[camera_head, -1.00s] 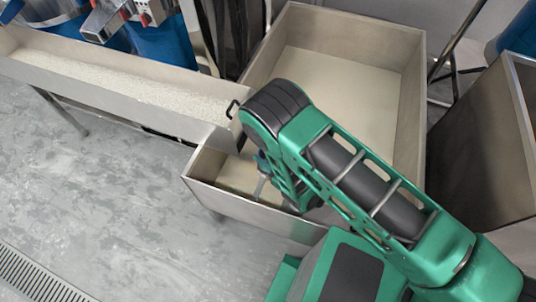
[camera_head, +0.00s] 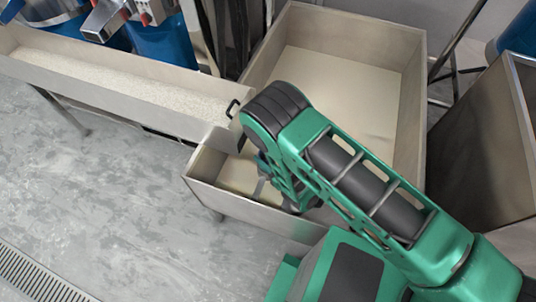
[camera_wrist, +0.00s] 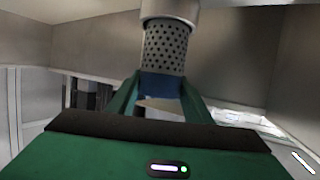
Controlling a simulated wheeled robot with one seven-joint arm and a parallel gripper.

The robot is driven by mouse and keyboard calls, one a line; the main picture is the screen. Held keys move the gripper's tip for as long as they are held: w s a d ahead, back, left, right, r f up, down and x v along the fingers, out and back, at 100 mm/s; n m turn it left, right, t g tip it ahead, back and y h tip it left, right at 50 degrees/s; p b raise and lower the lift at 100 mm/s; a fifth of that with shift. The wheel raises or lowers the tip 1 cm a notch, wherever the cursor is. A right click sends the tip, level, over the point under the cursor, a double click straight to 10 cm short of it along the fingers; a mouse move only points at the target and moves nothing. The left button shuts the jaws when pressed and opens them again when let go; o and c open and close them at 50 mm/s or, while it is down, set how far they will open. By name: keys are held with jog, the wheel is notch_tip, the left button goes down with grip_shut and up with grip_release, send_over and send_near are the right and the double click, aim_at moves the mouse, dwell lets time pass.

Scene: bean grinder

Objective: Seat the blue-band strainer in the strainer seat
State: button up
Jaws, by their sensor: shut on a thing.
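The strainer (camera_wrist: 165,47), a perforated grey metal cylinder with a blue band (camera_wrist: 160,86) at its near end, shows in the wrist view. My gripper (camera_wrist: 161,84) is shut on it at the blue band, with a green finger on each side. The strainer's far end meets a smooth pale round metal piece (camera_wrist: 170,10) at the top edge of the view. I cannot tell whether this is the seat or the strainer's own collar. In the head view my arm reaches down into the small front bin, and the gripper and strainer are mostly hidden.
The small front bin (camera_head: 215,197) has thin metal walls close around my wrist. A large pale open bin (camera_head: 345,95) lies behind it. A trough of white grains (camera_head: 120,88) with a black handle stands at left. A tall bin (camera_head: 480,140) stands at right.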

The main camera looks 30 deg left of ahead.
jog(key=shift+f, duration=0.3)
jog(key=o, duration=1.2)
jog(key=v, duration=1)
jog(key=shift+d, duration=0.35)
jog(key=shift+r, duration=0.15)
